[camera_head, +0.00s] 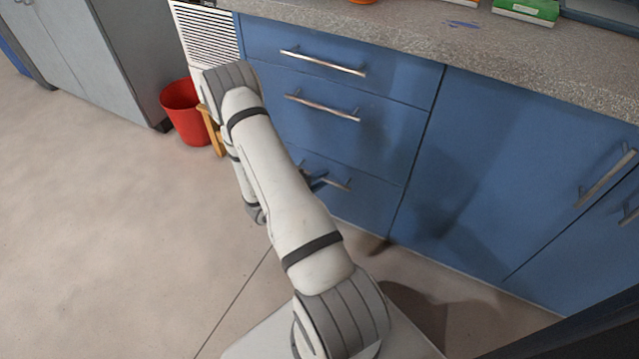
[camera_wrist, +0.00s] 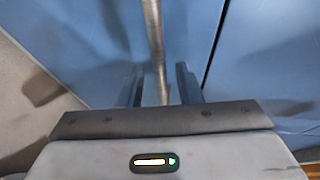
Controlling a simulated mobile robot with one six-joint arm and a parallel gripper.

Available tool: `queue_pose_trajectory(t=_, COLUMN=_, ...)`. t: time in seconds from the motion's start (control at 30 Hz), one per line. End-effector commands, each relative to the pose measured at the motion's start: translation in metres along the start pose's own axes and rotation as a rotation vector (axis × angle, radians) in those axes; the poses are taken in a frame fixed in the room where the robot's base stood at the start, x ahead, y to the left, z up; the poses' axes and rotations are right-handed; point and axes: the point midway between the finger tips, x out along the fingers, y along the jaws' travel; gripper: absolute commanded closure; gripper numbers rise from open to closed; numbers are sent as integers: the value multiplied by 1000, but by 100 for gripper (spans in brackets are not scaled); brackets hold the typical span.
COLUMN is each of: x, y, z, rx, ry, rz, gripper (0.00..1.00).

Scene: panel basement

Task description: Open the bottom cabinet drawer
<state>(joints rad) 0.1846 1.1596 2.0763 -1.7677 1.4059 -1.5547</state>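The bottom drawer (camera_head: 365,204) is the lowest of three blue drawer fronts in the head view. It looks closed, roughly flush with the fronts above. Its metal bar handle (camera_head: 338,183) shows partly; my arm hides the left part. My gripper (camera_head: 316,180) is at this handle, mostly hidden behind my arm. In the wrist view the handle (camera_wrist: 153,35) runs upright in the picture and passes between the two dark fingers of my gripper (camera_wrist: 159,87). Blue gaps show on both sides of the bar, so the fingers are open around it and not clamped.
The middle drawer handle (camera_head: 321,107) and top drawer handle (camera_head: 322,63) lie above, under a grey speckled worktop (camera_head: 420,38). Blue cabinet doors (camera_head: 500,170) are at right. A red bin (camera_head: 186,112) and a wooden piece (camera_head: 212,130) stand at left. The floor (camera_head: 110,230) at left is clear.

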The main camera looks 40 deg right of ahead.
Motion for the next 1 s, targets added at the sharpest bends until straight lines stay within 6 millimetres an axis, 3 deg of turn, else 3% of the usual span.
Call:
queue_pose_trajectory(t=0.37, x=9, y=-1, z=0, rx=2, ry=1, rz=0, gripper=68)
queue_pose_trajectory(t=0.77, x=9, y=-1, z=-1, rx=2, ry=2, rz=0, gripper=100)
queue_pose_trajectory(t=1.0, x=9, y=0, z=-1, rx=2, ry=3, rz=1, gripper=100)
